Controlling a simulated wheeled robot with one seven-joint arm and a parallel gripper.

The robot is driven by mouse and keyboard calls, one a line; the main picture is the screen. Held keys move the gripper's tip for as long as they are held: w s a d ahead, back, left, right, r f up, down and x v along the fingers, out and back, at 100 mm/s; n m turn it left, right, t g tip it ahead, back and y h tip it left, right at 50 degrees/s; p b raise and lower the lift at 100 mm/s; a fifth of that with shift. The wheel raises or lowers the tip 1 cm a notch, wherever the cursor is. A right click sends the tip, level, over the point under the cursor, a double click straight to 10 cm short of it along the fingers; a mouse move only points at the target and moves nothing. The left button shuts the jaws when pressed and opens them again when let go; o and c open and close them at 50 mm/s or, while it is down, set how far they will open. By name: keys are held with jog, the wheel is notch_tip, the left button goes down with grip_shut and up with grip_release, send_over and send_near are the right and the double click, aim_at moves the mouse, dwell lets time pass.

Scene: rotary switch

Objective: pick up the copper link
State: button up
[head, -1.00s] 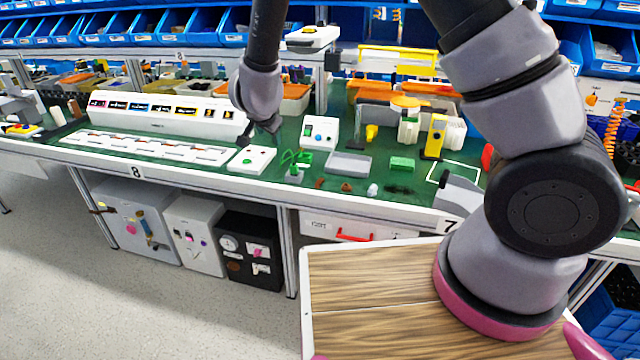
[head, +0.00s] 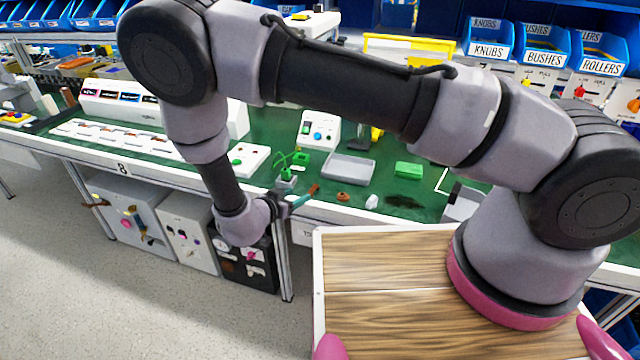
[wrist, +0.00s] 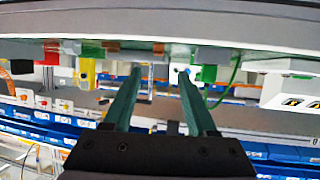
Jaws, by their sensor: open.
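Two small copper-brown pieces lie near the front edge of the green bench: a longer one (head: 313,190) and a shorter one (head: 343,196). I cannot tell for sure which is the copper link. The wrist view looks upside down; there one brown piece (wrist: 158,47) shows between the finger lines and another (wrist: 113,45) to the left. My gripper (head: 304,199) is low at the bench's front edge, its teal fingers pointing toward the longer piece. In the wrist view my gripper (wrist: 160,74) has its fingers apart with nothing held between them.
A green clamp-like piece (head: 285,177) stands just left of the brown pieces. A grey tray (head: 348,167) is behind them, with a green block (head: 408,169) and a pale lump (head: 372,202) to the right. The bench front edge (head: 400,215) runs close by.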

aim_at(316, 185)
jog(key=x, duration=1)
jog(key=shift+w+d+r, duration=0.2)
jog(key=shift+w+d, duration=0.15)
jog(key=shift+d, duration=0.05)
grip_shut()
